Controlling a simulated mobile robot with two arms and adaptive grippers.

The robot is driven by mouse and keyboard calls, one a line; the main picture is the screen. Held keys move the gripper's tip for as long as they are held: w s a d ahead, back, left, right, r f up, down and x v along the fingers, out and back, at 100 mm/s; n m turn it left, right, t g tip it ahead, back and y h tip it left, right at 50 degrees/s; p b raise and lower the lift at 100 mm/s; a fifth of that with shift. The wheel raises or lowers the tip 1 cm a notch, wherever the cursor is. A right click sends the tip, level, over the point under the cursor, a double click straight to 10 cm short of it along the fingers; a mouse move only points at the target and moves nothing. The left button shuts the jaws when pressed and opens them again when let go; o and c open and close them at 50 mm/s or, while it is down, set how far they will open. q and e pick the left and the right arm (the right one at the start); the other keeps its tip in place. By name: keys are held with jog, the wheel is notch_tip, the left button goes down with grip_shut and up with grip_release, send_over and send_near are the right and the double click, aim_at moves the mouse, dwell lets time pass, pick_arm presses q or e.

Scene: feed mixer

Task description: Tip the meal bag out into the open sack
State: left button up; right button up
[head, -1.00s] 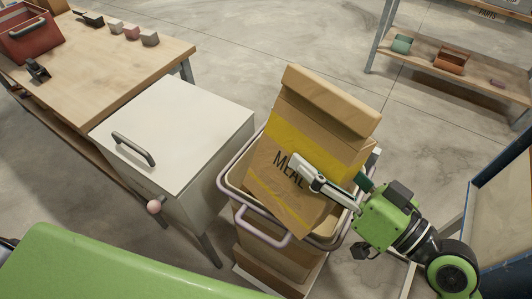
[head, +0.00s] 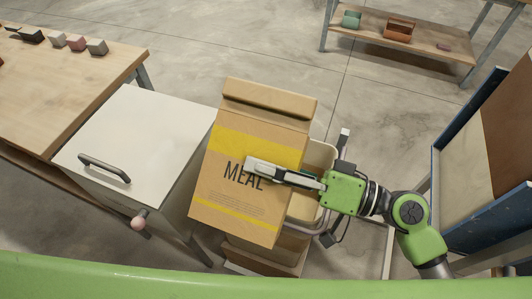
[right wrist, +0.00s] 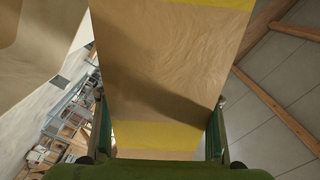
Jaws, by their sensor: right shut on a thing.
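The meal bag (head: 235,205) is brown paper with yellow bands and the word MEAL; its folded top points to the back in the head view. My right gripper (head: 258,170) is shut on it, one finger lying across its printed face. In the right wrist view the bag (right wrist: 165,60) fills the middle between both fingers. The open sack (head: 321,157), pale inside, hangs in a rounded metal frame. The bag covers much of its left part, so I cannot tell whether they touch. My left gripper is not in view.
A white cabinet (head: 135,135) with a dark handle stands close to the left of the bag. A blue-framed bin (head: 480,170) stands at the right. A low shelf (head: 400,42) is at the back.

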jog(key=m+p, duration=0.2)
jog(key=shift+w+f+m, duration=0.15)
jog(key=shift+f+m, duration=0.1)
jog(key=shift+m, duration=0.05)
jog(key=shift+f, duration=0.15)
jog(key=shift+w+d+f+m+b, duration=0.2)
jog(key=shift+w+d+f+m, duration=0.1)
jog(key=shift+w+f+m, duration=0.15)
jog(key=shift+w+d+f+m+b, duration=0.15)
jog(key=shift+w+d+f+m, duration=0.15)
jog(key=shift+w, duration=0.2)
jog(key=shift+r, duration=0.1)
jog(key=shift+r+m+p, duration=0.45)
jog(key=shift+p, duration=0.3)
jog(key=shift+w+r+m+p, duration=0.15)
jog(key=shift+r+m+p, duration=0.05)
jog(key=shift+m+p, duration=0.3)
